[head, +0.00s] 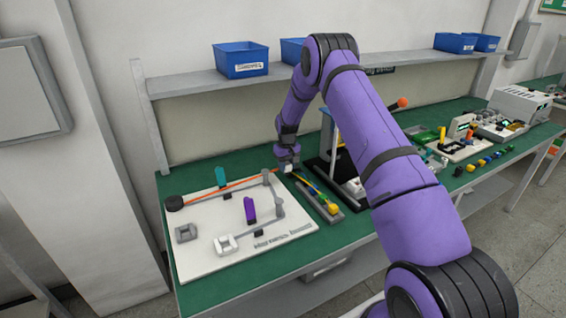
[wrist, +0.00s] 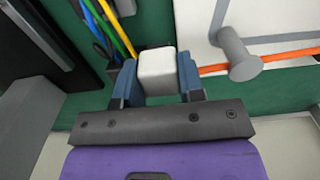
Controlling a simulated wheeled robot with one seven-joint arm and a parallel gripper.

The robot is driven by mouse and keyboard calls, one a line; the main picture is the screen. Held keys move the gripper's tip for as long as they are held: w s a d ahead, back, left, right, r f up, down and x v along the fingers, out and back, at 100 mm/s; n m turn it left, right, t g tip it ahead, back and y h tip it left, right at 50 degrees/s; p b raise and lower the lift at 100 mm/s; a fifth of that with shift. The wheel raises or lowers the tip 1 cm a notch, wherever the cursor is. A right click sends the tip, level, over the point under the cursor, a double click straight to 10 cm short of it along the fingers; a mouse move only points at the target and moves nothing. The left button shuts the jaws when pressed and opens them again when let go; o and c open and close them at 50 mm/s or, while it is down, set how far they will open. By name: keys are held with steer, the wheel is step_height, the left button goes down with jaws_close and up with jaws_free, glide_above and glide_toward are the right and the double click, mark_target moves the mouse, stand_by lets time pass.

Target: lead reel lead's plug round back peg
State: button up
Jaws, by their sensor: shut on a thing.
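My gripper (head: 287,163) is at the back right corner of the white board (head: 215,265). In the wrist view its blue fingers (wrist: 158,75) are shut on the pale plug (wrist: 157,70). The orange lead (wrist: 290,54) runs from the plug past the grey back peg (wrist: 238,55), which hides part of it. In the head view the lead (head: 225,186) stretches across the board from the dark reel (head: 174,203) at left, by the back peg (head: 266,176). I cannot tell how far it bends round the peg.
A teal clip (head: 220,175) and a purple clip (head: 249,209) stand on the board. Two grey sockets (head: 186,233) (head: 225,244) sit near its front. A tray of coloured leads (head: 320,203) lies right of the board, beside a black stand (head: 335,175).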

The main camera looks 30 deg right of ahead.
steer(key=shift+s, duration=0.55)
steer(key=shift+s, duration=0.1)
steer(key=shift+s+a, duration=0.25)
steer(key=shift+s, duration=1.1)
steer(key=shift+s+a, duration=0.25)
steer(key=shift+s, duration=1.05)
